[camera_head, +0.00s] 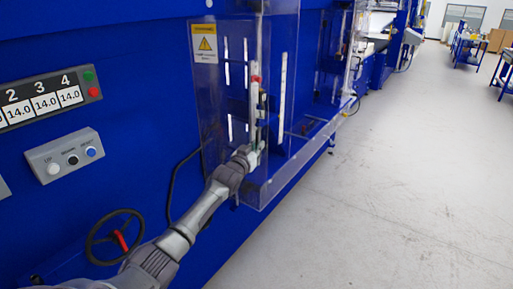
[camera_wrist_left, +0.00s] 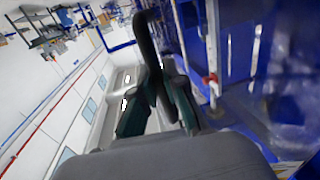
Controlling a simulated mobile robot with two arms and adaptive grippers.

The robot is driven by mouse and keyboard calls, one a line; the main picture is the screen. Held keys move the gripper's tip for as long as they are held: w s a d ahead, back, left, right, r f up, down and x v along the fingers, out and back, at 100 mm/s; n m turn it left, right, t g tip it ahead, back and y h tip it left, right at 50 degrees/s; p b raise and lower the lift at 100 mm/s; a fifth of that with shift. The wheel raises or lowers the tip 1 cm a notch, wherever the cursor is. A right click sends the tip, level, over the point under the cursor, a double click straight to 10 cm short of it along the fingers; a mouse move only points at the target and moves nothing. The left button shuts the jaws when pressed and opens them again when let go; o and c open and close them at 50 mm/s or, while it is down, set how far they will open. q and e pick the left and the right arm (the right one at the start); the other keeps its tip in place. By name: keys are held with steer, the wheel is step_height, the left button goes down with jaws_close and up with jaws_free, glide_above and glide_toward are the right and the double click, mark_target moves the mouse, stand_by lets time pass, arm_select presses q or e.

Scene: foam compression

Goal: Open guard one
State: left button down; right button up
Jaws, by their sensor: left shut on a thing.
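Guard one is a clear panel (camera_head: 218,95) with a yellow warning sign (camera_head: 205,44), on the blue machine in the head view. A white upright bar with a red piece (camera_head: 255,80) runs down by its edge. My left gripper (camera_head: 256,148) is at the lower end of this bar, by the guard's edge. In the left wrist view my left gripper (camera_wrist_left: 160,100) is shut, its green-padded fingers around a dark upright bar (camera_wrist_left: 147,42) that looks like the guard's handle. The exact contact is partly hidden in the head view. My right gripper is in neither view.
To the left are a number display (camera_head: 42,98), a grey button box (camera_head: 65,156) and a black handwheel (camera_head: 115,237). Another clear guard (camera_head: 335,60) stands farther along the machine. The grey floor (camera_head: 400,190) to the right is clear.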

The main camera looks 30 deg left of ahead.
arm_select(q)
steer(key=shift+d+f, duration=0.1)
steer(key=shift+f, duration=0.05)
steer(key=c, duration=1.5)
jaws_free()
steer(key=shift+s, duration=0.1)
steer(key=s+d, duration=0.2)
steer(key=s, duration=0.9)
steer(key=shift+s, duration=0.3)
